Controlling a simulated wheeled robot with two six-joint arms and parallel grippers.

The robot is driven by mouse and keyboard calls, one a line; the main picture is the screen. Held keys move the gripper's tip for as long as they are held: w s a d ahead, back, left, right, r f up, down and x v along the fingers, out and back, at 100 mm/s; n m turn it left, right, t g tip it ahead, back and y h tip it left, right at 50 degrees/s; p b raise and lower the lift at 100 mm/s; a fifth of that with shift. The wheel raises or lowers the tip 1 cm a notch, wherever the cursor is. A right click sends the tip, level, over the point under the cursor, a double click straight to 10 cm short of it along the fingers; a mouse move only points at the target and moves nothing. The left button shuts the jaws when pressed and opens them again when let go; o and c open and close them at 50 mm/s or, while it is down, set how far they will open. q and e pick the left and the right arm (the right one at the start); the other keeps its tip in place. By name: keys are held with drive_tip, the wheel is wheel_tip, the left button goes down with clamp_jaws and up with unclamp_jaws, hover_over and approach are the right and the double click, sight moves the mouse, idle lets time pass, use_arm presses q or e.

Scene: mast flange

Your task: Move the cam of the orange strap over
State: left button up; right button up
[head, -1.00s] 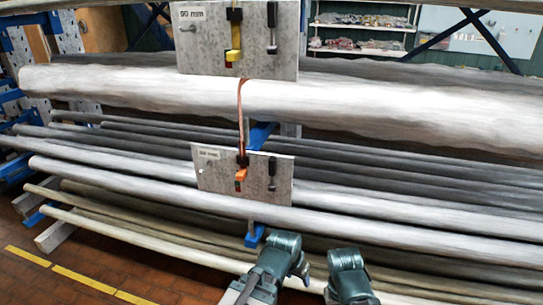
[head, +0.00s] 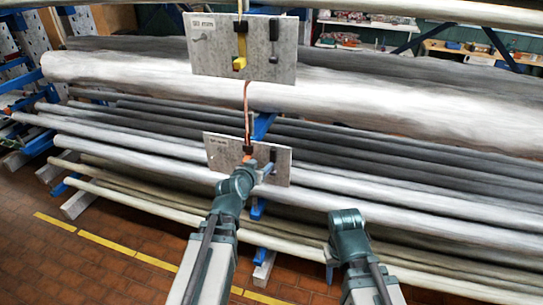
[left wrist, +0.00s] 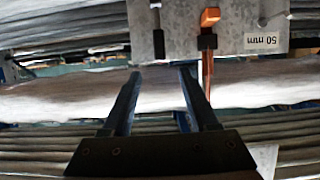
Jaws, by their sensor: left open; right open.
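The lower grey plate (head: 222,150) hangs in front of the long pipes. Its orange strap (head: 246,105) runs up from a dark buckle (head: 248,149). Only a bit of the orange cam (head: 248,157) shows in the head view; my left arm hides the rest. The left wrist view, upside down, shows the orange cam (left wrist: 210,17), buckle (left wrist: 206,41) and strap (left wrist: 206,75). My left gripper (head: 267,168) is open and empty in front of this plate. Its fingers (left wrist: 160,72) are apart, with the cam off to their right. My right gripper (head: 329,262) is open, low at right, away from the plate.
An upper plate (head: 210,55) carries a yellow cam (head: 240,63) above. A dark-handled part (left wrist: 158,28) sits beside the orange cam on the lower plate. Long pipes (head: 400,190) fill the rack behind. Brick floor (head: 110,265) with a yellow line lies in front.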

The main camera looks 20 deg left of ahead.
sight(272, 155)
use_arm(q)
drive_tip(key=b+x, duration=0.4)
drive_tip(key=x, duration=0.9)
drive_tip(key=shift+s, duration=0.1)
drive_tip(key=shift+c, duration=0.3)
clamp_jaws()
idle(0.6)
